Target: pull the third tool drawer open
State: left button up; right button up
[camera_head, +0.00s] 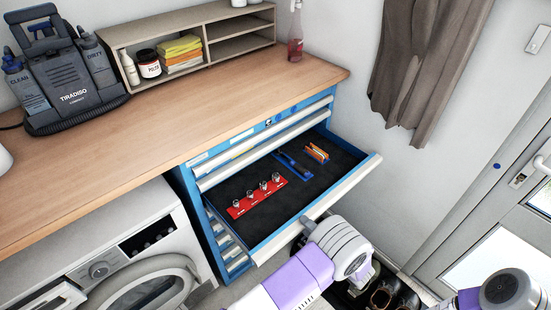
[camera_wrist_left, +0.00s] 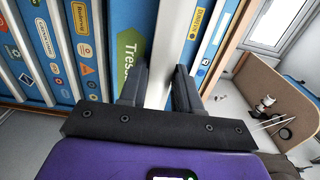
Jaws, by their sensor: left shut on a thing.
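The blue tool chest (camera_head: 187,190) stands under the wooden worktop, and one drawer (camera_head: 352,185) is pulled well out, below two white handle strips of shut drawers. Its black-lined tray holds a red rail (camera_head: 243,207) with several sockets, a blue tool (camera_head: 290,166) and an orange item (camera_head: 317,152). My left gripper (camera_head: 305,222) is at the front edge of this drawer. In the left wrist view, my left gripper (camera_wrist_left: 159,88) is shut on the white handle strip (camera_wrist_left: 161,50), a black finger on each side. My right gripper is not shown.
A washing machine (camera_head: 130,240) stands left of the chest. A wall with a hanging cloth (camera_head: 420,60) and a door (camera_head: 505,190) stand at right.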

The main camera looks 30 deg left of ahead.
pick_arm(q)
jog(key=v, duration=0.8)
jog(key=shift+d, duration=0.35)
jog(key=shift+s, duration=0.15)
dwell(0.5)
jog(key=o, duration=1.4)
jog(key=shift+b+v, duration=0.55)
jog(key=shift+v, duration=2.4)
jog(key=x, duration=0.6)
jog(key=shift+a+p, duration=0.15)
jog(key=shift+p, duration=0.2)
